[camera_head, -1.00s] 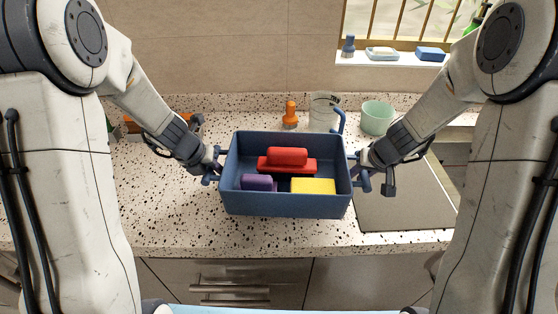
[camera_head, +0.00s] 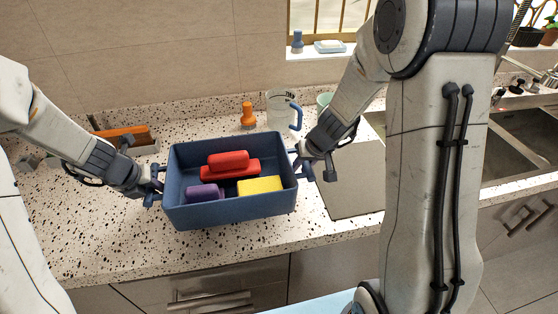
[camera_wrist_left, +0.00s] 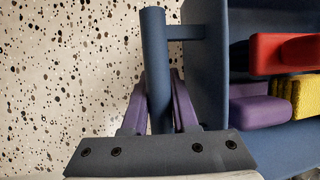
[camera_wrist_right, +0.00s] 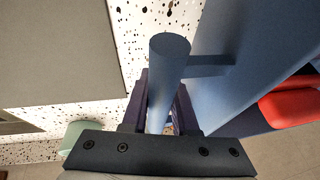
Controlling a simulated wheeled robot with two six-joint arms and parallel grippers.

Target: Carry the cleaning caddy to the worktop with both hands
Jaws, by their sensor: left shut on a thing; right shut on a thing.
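The cleaning caddy (camera_head: 230,212) is a dark blue open box over the speckled worktop (camera_head: 120,255); I cannot tell whether it touches the surface. It holds a red brush-like block (camera_head: 230,162), a purple block (camera_head: 205,192) and a yellow sponge (camera_head: 260,185). My left gripper (camera_head: 152,187) is shut on the caddy's left bar handle, which stands between the purple finger pads in the left wrist view (camera_wrist_left: 158,90). My right gripper (camera_head: 305,166) is shut on the right bar handle, seen in the right wrist view (camera_wrist_right: 165,85).
Behind the caddy stand an orange-topped bottle (camera_head: 248,116), a clear jug (camera_head: 281,108) with a blue handle and a mint cup (camera_head: 325,100). A wooden-looking orange item (camera_head: 125,135) lies back left. A grey board (camera_head: 350,185) is at right, before the sink (camera_head: 525,140).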

